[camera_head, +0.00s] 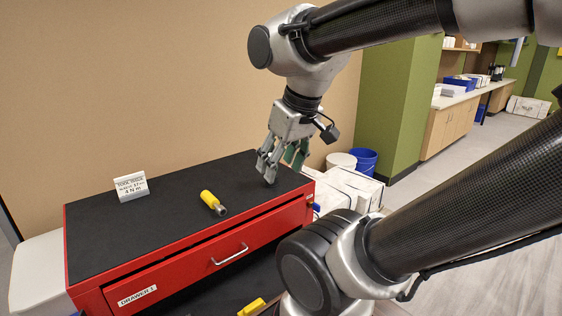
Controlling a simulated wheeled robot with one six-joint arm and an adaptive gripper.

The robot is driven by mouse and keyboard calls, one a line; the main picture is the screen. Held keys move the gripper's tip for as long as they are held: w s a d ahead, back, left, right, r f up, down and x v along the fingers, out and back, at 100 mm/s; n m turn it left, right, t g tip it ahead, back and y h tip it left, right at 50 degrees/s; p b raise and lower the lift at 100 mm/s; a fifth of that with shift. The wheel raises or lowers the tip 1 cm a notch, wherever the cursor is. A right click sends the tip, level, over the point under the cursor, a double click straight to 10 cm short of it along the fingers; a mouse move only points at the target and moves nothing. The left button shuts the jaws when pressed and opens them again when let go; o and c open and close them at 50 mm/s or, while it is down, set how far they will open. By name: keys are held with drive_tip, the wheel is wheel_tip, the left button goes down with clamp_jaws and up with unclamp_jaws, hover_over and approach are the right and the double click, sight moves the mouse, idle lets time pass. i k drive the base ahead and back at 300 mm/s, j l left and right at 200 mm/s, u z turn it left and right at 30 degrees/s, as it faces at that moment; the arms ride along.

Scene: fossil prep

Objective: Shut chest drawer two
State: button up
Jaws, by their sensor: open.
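The red tool chest (75,250) has a black top and stands at the lower left. Its upper drawer front (185,262), labelled "DRAWER 1", has a silver bar handle (230,254) and looks shut or nearly so. Below it, a dark interior (205,291) juts out at the bottom edge, apparently a lower drawer standing open; its front and label are out of view. A yellow object (252,306) shows there, partly cut off. My gripper (283,171) is open and empty, pointing down over the right end of the chest top; whether it touches is unclear.
A yellow-handled tool (213,202) and a white sign (131,186) are on the chest top. White boxes (350,190) and a blue bucket (364,160) stand behind the chest's right end. A wall runs behind.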

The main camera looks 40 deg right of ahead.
sight(231, 289)
drive_tip(key=k+l, duration=0.55)
drive_tip(key=j+z, duration=0.2)
drive_tip(key=j, duration=0.15)
drive_tip(key=k+j+z, duration=0.1)
drive_tip(key=j+z, duration=0.15)
drive_tip(key=k+j+z, duration=0.2)
drive_tip(key=j, duration=0.25)
drive_tip(key=i+j, duration=0.05)
drive_tip(key=i, duration=0.05)
